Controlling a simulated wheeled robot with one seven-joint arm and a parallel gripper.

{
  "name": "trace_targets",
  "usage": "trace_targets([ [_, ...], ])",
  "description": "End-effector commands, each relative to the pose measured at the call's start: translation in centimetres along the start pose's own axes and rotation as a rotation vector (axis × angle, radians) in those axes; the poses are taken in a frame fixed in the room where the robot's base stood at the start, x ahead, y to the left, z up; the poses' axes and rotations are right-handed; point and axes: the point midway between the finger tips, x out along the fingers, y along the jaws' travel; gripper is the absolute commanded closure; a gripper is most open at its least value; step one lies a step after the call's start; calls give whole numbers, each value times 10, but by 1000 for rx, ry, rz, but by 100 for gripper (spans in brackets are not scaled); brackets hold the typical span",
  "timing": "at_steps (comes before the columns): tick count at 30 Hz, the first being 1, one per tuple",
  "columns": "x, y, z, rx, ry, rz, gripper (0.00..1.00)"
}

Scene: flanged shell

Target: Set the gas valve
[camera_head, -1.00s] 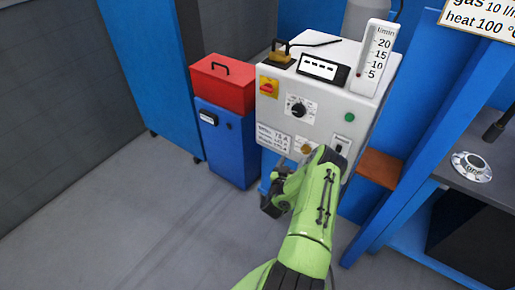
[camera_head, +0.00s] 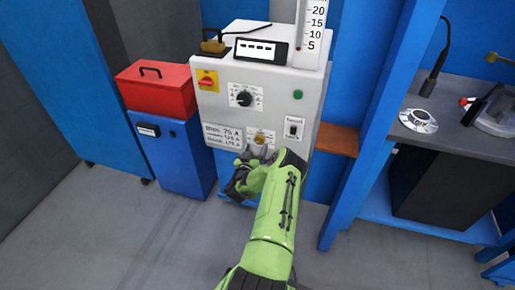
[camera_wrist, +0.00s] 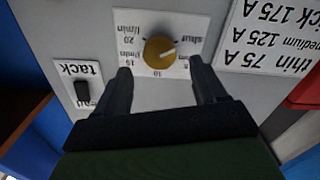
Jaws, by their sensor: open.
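The gas valve is a brass-coloured round knob (camera_wrist: 160,52) on a white scale plate, upside down in the wrist view, with numbers around it and a light pointer mark. In the head view the knob (camera_head: 261,137) sits low on the front of the white machine (camera_head: 225,112). My gripper (camera_wrist: 163,75) is open, its two dark fingers on either side of the knob's lower part in the picture, with no visible grip on it. In the head view my gripper (camera_head: 247,160) is just below the knob and partly hidden by my green arm.
A flow gauge (camera_head: 313,35) stands on the machine, its red mark near 5. A black dial (camera_head: 244,96), a green button (camera_head: 298,94) and a toggle switch (camera_head: 292,129) share the front. A red toolbox (camera_head: 157,90) is left; a bench (camera_head: 455,130) is right.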

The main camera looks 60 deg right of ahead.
Motion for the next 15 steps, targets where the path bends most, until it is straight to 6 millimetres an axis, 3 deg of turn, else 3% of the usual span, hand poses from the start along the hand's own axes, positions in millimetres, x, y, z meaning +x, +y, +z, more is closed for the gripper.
trace_targets([
  [6, 35, 0, 2, 1, 0, 1, 29],
  [15, 40, 0, 0, 1, -1, -2, 29],
])
